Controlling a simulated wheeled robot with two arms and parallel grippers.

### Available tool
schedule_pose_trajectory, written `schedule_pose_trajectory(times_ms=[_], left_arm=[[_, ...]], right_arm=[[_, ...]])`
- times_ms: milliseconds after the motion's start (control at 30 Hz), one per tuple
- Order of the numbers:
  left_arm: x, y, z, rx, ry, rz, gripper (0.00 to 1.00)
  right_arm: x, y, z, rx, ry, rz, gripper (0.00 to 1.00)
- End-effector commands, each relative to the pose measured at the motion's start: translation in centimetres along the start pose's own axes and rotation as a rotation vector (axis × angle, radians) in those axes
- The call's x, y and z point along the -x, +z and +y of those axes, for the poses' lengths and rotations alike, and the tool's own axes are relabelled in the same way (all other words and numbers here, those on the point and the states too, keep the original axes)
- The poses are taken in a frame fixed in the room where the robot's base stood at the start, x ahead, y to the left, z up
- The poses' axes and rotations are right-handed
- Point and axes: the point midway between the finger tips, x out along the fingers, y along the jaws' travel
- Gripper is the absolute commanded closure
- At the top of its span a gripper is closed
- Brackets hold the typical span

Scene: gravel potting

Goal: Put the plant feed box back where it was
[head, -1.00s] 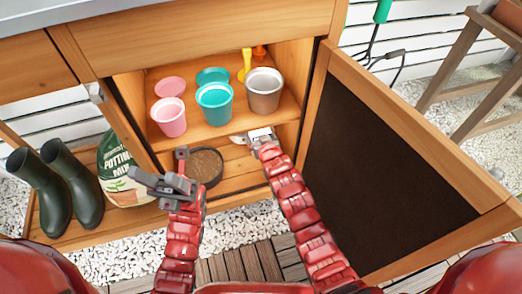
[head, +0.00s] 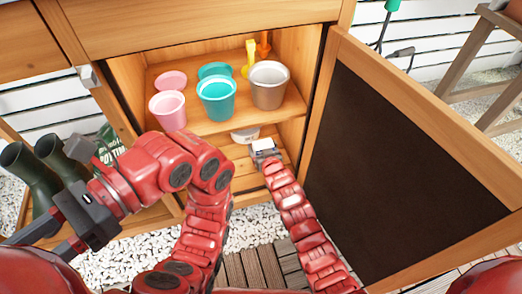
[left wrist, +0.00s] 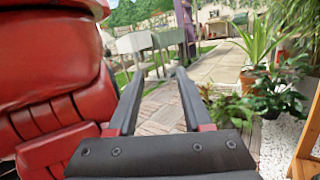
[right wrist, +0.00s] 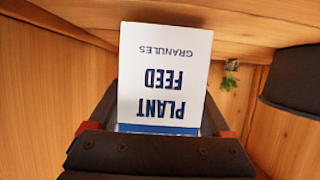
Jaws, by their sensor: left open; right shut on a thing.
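The plant feed box (right wrist: 165,75) is white with blue lettering and a blue band, and its print appears upside down in the right wrist view. My right gripper (right wrist: 165,130) is shut on it. In the head view, my right gripper (head: 262,150) reaches into the low part of the open cabinet (head: 297,130), below the shelf, and a small white part of the box (head: 263,144) shows there. I cannot tell whether the box touches the floor board. My left gripper (head: 25,250) is open and empty at the far left, outside the cabinet; its spread fingers (left wrist: 158,85) show in the left wrist view.
Pink, teal and grey pots (head: 269,85) stand on the shelf above. A round white item (head: 245,134) lies beside my right gripper. A dark round object (right wrist: 292,85) is at right in the right wrist view. The open door (head: 400,160) bounds the right; boots (head: 30,175) stand left.

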Motion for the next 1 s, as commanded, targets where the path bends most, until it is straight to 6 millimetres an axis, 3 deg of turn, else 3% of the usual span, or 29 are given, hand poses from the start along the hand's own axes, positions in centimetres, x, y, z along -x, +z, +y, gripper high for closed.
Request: schedule_pose_trajectory(times_ms=[167,567,600,700,1000], left_arm=[[-1.06,-1.53,-0.87,0.030,-0.068,0.102,0.50],[-1.08,-1.45,-0.86,0.030,-0.068,0.102,0.50],[-1.07,-1.45,-0.86,0.030,-0.067,0.101,0.50],[-1.08,-1.46,-0.86,0.030,-0.067,0.102,0.50],[-1.12,-1.55,-0.88,0.032,-0.070,0.106,0.50]], right_arm=[[-0.30,0.58,-0.02,0.000,0.000,0.004,0.86],[-0.41,0.79,0.00,-0.001,0.000,0.005,0.86],[-0.41,0.79,-0.02,-0.001,-0.001,0.005,0.12],[-0.40,0.80,-0.01,0.000,-0.001,0.005,0.00],[-0.26,0.57,-0.01,0.000,0.000,0.003,0.00]])
